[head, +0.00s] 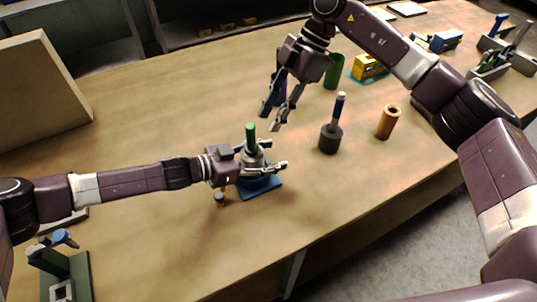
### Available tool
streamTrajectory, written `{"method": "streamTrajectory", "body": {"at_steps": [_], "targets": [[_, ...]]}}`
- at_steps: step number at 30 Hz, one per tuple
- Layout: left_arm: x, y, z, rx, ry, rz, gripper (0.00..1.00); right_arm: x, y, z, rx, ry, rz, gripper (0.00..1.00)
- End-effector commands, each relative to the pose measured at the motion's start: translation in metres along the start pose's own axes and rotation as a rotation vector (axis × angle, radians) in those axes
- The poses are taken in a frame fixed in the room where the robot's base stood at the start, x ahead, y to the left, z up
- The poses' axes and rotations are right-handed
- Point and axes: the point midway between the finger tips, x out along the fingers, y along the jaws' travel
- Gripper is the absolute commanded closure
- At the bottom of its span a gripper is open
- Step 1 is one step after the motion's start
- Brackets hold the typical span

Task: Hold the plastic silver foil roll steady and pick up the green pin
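The silver foil roll (252,158) stands upright on a blue base (262,188) near the middle of the table. The green pin (250,133) stands upright out of the top of the roll. My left gripper (274,158) reaches in from the left with its fingers on both sides of the roll and appears closed on it; the fingers hide part of the roll. My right gripper (279,110) is open and empty, pointing down, above and a little right of the green pin, apart from it.
Right of the roll stand a dark cylinder with a blue-topped pin (330,138) and an orange tube (387,122). A green cylinder (334,72) and a yellow block (370,67) are farther back. A small yellowish peg (220,198) is close to my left gripper. The front table is clear.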

Motion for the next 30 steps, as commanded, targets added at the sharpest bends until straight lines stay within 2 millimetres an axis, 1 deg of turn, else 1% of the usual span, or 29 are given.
{"method": "streamTrajectory", "body": {"at_steps": [1, 2, 12, 15, 21, 22, 24, 25, 26, 28, 29, 30], "targets": [[0.000, 0.000, 0.000, 0.000, 0.000, 0.000, 0.55, 0.000, 0.000, 0.000, 0.000, 0.000, 0.000, 0.71], [0.000, 0.000, 0.000, 0.000, 0.000, 0.000, 0.58, 0.000, 0.000, 0.000, 0.000, 0.000, 0.000, 0.71], [0.000, 0.000, 0.000, 0.000, 0.000, 0.000, 0.96, 0.000, 0.000, 0.000, 0.000, 0.000, 0.000, 0.71], [0.000, 0.000, 0.000, 0.000, 0.000, 0.000, 0.99, 0.000, 0.000, 0.000, 0.000, 0.000, 0.000, 0.71], [-0.001, 0.000, 0.000, 0.000, 0.001, 0.000, 1.00, 0.000, 0.000, 0.000, 0.000, 0.000, 0.000, 0.71], [-0.001, 0.000, 0.000, 0.000, 0.001, 0.000, 1.00, 0.000, 0.000, 0.000, 0.000, 0.000, 0.000, 0.70], [-0.001, 0.000, -0.001, 0.001, 0.001, 0.000, 1.00, 0.001, 0.000, -0.002, -0.001, 0.005, 0.000, 0.64], [-0.001, 0.000, -0.001, 0.001, 0.001, 0.000, 1.00, 0.003, 0.000, -0.004, -0.001, 0.012, -0.001, 0.64], [0.000, 0.000, -0.001, 0.001, 0.001, 0.000, 1.00, 0.006, 0.001, -0.007, -0.002, 0.024, -0.002, 0.64], [0.000, 0.000, -0.001, 0.001, 0.001, 0.000, 1.00, 0.018, 0.002, -0.022, -0.005, 0.075, -0.002, 0.64], [0.000, 0.000, -0.001, 0.001, 0.001, 0.000, 1.00, 0.025, 0.003, -0.032, -0.008, 0.105, -0.002, 0.64], [0.000, 0.000, -0.001, 0.001, 0.001, 0.000, 1.00, 0.034, 0.006, -0.048, -0.010, 0.157, 0.001, 0.64]]}}
